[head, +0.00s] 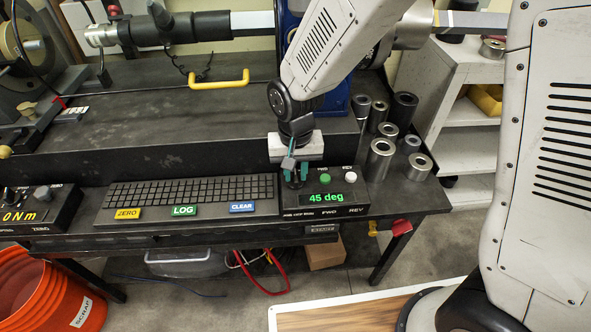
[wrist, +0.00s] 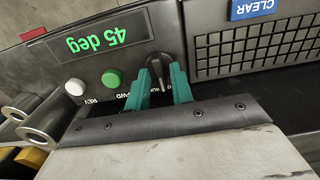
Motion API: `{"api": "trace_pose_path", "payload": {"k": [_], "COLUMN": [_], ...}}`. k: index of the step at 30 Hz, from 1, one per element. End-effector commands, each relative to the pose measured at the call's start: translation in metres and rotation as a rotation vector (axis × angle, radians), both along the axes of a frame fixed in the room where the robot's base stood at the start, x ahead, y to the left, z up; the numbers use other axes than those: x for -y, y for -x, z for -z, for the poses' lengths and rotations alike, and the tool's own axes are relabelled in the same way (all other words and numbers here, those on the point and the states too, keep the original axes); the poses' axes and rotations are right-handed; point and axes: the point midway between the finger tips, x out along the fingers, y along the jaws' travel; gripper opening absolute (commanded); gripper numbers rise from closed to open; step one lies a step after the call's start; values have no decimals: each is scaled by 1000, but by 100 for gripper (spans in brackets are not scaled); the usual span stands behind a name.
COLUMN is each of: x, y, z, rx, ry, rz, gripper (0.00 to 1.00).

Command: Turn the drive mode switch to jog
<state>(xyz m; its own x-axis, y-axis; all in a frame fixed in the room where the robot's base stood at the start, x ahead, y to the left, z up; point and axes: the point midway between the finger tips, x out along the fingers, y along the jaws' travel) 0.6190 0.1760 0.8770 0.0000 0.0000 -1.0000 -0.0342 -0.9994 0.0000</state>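The drive mode switch (wrist: 158,70) is a black rotary knob on the control box (head: 345,195), beside the green "45 deg" display (head: 326,198). In the head view my gripper mostly hides the knob. My gripper (wrist: 161,78) points down at it, with one teal finger on each side of the knob. The fingers stand apart, and a gap seems to show between them and the knob's raised grip. Contact cannot be made out. The mode labels by the knob are partly covered, and I cannot read which one it points to.
A green FWD button (wrist: 112,79) and a white REV button (wrist: 75,87) sit close to the knob. A keyboard (head: 190,193) with ZERO, LOG and CLEAR keys lies to the left in the head view. Several metal sockets (head: 381,155) stand behind and right of the box.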

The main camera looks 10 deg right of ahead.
Motion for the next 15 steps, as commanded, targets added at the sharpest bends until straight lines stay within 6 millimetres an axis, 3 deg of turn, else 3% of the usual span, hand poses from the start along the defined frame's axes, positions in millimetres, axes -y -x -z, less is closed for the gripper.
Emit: {"api": "trace_pose_path", "payload": {"k": [1,2,15], "x": [0,0,0], "y": [0,0,0], "z": [0,0,0], "rx": [0,0,0], "ry": [0,0,0], "rz": [0,0,-53], "gripper": [8,0,0]}}
